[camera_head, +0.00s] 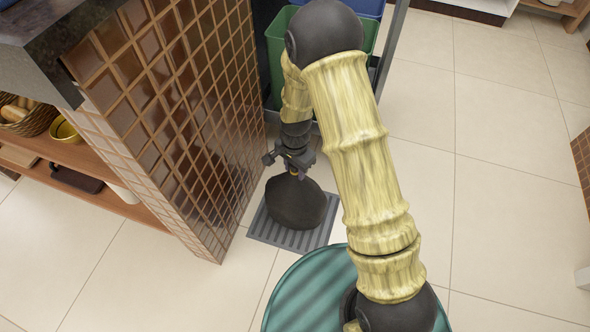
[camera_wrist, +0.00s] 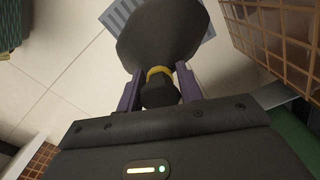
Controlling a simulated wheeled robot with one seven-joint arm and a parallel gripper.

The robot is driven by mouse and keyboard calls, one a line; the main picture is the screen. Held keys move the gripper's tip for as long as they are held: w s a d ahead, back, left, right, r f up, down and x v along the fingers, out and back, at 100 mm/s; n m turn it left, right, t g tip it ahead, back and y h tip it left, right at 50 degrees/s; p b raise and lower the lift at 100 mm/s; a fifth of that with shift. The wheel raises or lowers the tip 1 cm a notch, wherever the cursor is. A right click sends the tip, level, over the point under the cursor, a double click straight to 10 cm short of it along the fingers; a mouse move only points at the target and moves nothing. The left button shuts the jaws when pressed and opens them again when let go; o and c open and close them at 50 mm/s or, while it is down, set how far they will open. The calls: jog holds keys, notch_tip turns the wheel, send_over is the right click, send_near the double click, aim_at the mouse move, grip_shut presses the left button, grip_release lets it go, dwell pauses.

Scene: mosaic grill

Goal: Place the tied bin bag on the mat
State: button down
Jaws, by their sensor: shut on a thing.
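The tied bin bag (camera_head: 296,204) is dark and rounded, with a narrow neck at its top. In the head view it hangs or rests over the grey ribbed mat (camera_head: 262,228); I cannot tell whether it touches the mat. My gripper (camera_head: 292,165) is above the bag, at its neck. In the wrist view the bag (camera_wrist: 160,35) is beyond the fingers, with a yellow tie (camera_wrist: 158,72) around its neck. My gripper (camera_wrist: 160,92) is shut on the neck just by the tie. Part of the mat (camera_wrist: 118,12) shows behind the bag.
A brown tiled wall (camera_head: 185,110) stands close to the left of the mat. A green bin (camera_head: 277,45) in a dark frame is behind my arm. Wooden shelves (camera_head: 75,155) with bowls are at the left. The pale tiled floor (camera_head: 500,200) at the right is clear.

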jog(key=shift+w+d, duration=0.1)
jog(key=c, duration=0.9)
grip_release()
notch_tip(320, 180, up, 12)
jog(key=p, duration=0.7)
jog(key=shift+r, duration=0.1)
jog(key=shift+r, duration=0.1)
jog(key=s+d+r+n+t, duration=0.1)
jog(key=s+d+r+n, duration=0.1)
jog(key=s+d+r, duration=0.2)
jog(key=s+d+r+n, duration=0.3)
jog(key=s+d+r, duration=0.1)
jog(key=d+r, duration=0.1)
jog(key=s+d+r+n+t, duration=0.1)
jog(key=s+d+r+n, duration=0.2)
jog(key=s+d+r, duration=0.1)
jog(key=shift+s+d+r+t, duration=0.1)
jog(key=shift+s+r+t, duration=0.1)
jog(key=shift+r, duration=0.25)
jog(key=shift+s+d+r+t, duration=0.1)
jog(key=shift+s+r, duration=0.05)
jog(key=shift+r, duration=0.25)
